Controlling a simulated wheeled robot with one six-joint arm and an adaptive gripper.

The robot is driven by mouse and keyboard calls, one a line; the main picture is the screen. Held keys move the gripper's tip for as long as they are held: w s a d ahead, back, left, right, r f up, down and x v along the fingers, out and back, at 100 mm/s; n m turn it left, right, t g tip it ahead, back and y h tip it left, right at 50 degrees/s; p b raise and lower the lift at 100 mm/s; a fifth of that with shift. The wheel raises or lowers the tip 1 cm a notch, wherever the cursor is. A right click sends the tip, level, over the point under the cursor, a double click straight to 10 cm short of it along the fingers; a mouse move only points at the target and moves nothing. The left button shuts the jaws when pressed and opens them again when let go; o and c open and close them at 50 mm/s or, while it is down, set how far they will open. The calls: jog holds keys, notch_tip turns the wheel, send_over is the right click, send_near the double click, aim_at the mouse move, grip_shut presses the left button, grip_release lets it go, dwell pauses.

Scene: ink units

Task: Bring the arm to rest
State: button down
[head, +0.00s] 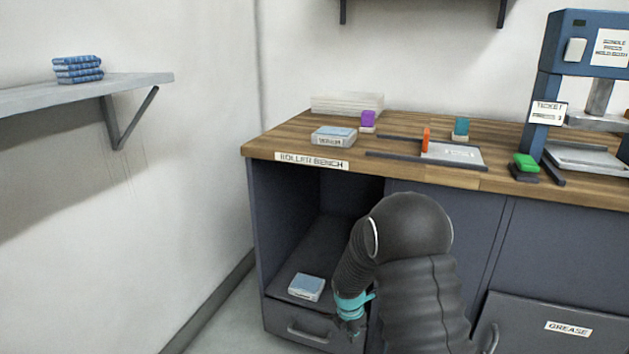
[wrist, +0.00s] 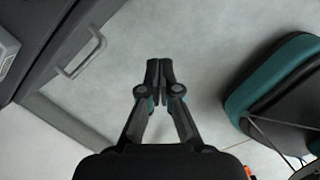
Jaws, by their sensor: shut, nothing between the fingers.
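My arm reaches down in front of the bench in the head view, with my gripper (head: 350,325) low before the cabinet's open bay. In the wrist view my gripper (wrist: 160,65) has its two dark fingers together with nothing between them. It points over bare grey floor (wrist: 195,45). The gripper is beside a drawer handle (wrist: 82,55), apart from it. In the head view the fingertips are small and partly hard to make out.
A pale blue box (head: 306,287) sits in the open bay above a drawer (head: 300,325). A grease drawer (head: 540,325) is at right. A wall shelf (head: 130,83) is at left.

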jog(key=s+d+r+m+t, duration=0.2)
jog(key=s+r+m, duration=1)
jog(key=s+r, duration=0.3)
jog(key=s+d+r+m+t+y, duration=0.1)
jog(key=s+d+r+m+t, duration=0.1)
jog(key=s+r+m, duration=1)
jog(key=s+d+r, duration=0.1)
jog(key=s+r, duration=0.3)
jog(key=r, duration=0.2)
jog(key=shift+s+m, duration=0.3)
